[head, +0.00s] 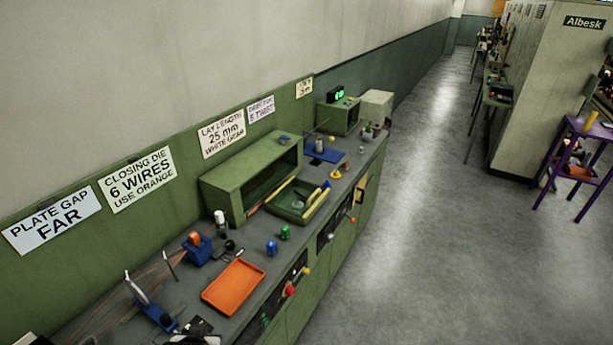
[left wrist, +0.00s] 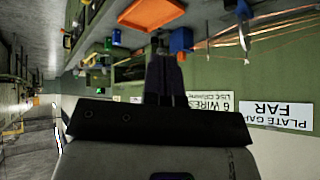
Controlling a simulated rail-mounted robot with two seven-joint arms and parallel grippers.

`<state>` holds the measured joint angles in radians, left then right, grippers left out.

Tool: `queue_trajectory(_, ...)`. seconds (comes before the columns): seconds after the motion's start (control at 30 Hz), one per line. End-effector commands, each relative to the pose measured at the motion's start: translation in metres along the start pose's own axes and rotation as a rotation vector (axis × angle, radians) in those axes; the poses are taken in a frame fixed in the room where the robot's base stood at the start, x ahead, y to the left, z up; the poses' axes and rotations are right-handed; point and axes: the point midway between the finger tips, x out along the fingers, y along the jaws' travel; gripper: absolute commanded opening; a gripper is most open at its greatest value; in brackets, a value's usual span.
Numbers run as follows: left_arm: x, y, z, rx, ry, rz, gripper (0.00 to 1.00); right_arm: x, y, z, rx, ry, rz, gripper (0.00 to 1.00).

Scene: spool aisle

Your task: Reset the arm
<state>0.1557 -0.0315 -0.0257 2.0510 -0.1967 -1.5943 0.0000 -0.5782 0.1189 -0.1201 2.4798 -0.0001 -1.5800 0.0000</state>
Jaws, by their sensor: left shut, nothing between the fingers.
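My left gripper (left wrist: 165,72) shows in the left wrist view, its two dark fingers close together with nothing between them. That view is upside down. In the head view a dark and white shape at the bottom edge may be part of my left arm. My right gripper is in neither view.
The green bench (head: 330,215) runs along the wall with the orange tray (head: 233,287), a blue block with an orange top (head: 197,249), a green tray (head: 297,203) and a green open cabinet (head: 250,178). A purple stand (head: 573,127) is far right. The floor aisle is clear.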

Motion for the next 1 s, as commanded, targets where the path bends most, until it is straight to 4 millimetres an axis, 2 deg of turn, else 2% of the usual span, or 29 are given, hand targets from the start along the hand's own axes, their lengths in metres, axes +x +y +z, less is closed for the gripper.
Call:
queue_trajectory(0.03, -0.020, 0.004, 0.016, 0.017, 0.042, 0.049, 0.00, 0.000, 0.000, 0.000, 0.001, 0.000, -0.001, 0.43)
queue_trajectory(0.1, -0.047, 0.012, 0.042, 0.046, 0.080, 0.122, 0.00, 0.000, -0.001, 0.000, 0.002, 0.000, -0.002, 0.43)
queue_trajectory(0.23, -0.081, 0.019, 0.100, 0.098, 0.063, 0.191, 0.00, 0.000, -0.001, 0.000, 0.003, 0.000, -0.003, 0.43)
queue_trajectory(0.33, -0.089, 0.018, 0.141, 0.127, 0.004, 0.194, 0.00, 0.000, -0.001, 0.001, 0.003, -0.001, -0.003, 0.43)
queue_trajectory(0.5, -0.088, 0.017, 0.206, 0.164, -0.137, 0.197, 0.00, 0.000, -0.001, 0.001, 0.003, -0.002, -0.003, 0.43)
queue_trajectory(0.73, -0.096, 0.012, 0.281, 0.185, -0.305, 0.202, 0.00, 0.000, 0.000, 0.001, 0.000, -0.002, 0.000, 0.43)
queue_trajectory(0.77, -0.108, 0.010, 0.267, 0.184, -0.291, 0.201, 0.00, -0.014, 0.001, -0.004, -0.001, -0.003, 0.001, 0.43)
queue_trajectory(0.8, -0.114, 0.009, 0.260, 0.184, -0.287, 0.201, 0.00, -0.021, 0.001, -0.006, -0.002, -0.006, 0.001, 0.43)
queue_trajectory(1.0, -0.145, 0.004, 0.237, 0.183, -0.287, 0.200, 0.00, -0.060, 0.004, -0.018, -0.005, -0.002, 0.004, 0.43)
